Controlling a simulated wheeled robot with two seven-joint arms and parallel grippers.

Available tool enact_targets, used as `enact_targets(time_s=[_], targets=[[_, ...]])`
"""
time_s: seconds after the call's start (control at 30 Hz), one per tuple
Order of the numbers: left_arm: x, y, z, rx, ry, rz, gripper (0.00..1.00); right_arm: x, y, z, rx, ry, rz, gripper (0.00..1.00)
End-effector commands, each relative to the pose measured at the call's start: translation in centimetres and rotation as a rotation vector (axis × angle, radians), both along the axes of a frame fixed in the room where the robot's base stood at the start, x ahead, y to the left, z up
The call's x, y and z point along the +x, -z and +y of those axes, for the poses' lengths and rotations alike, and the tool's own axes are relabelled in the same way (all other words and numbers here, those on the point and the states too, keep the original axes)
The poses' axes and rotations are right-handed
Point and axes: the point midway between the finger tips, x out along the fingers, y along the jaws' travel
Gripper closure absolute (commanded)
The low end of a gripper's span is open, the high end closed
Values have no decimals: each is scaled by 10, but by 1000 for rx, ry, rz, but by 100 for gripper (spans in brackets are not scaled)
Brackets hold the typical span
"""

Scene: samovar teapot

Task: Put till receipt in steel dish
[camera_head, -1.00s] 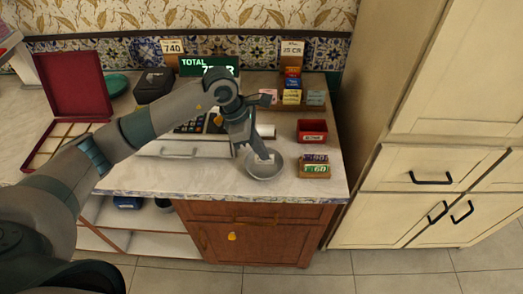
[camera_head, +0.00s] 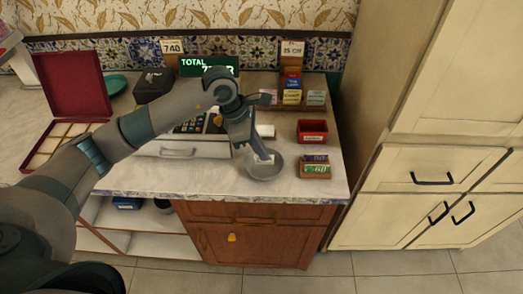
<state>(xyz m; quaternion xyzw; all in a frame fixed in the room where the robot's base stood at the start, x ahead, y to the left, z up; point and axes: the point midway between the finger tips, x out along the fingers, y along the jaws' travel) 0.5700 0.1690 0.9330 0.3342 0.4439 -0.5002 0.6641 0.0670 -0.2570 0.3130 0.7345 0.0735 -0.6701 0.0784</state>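The steel dish (camera_head: 277,174) is a round grey bowl near the front right of the counter. My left gripper (camera_head: 262,156) points down over the dish, its fingertips at the dish's back left part. A small white piece, which looks like the till receipt (camera_head: 268,161), shows at the fingertips, inside the dish's outline. The fingers and arm hide part of it, and I cannot tell whether they grip it or whether it rests on the dish. My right gripper is not in view.
A red tray (camera_head: 312,131) and a small block with green digits (camera_head: 316,167) stand right of the dish. The cash register (camera_head: 178,150) is behind my arm. An open red case (camera_head: 72,85) lies at left. The counter's front edge is close to the dish.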

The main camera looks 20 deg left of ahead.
Motion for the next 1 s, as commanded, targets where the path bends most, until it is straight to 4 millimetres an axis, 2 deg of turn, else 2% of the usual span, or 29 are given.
enact_targets(time_s=[0.63,0.67,0.73,0.77,0.97,1.0], targets=[[0,0,0,0,0,0,100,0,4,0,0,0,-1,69],[0,0,0,0,0,0,98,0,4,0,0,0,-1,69],[0,0,0,0,0,0,81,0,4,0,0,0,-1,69],[0,0,0,0,0,0,79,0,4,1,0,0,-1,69],[0,0,0,0,0,0,79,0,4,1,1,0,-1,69],[0,0,0,0,0,0,69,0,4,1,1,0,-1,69]])
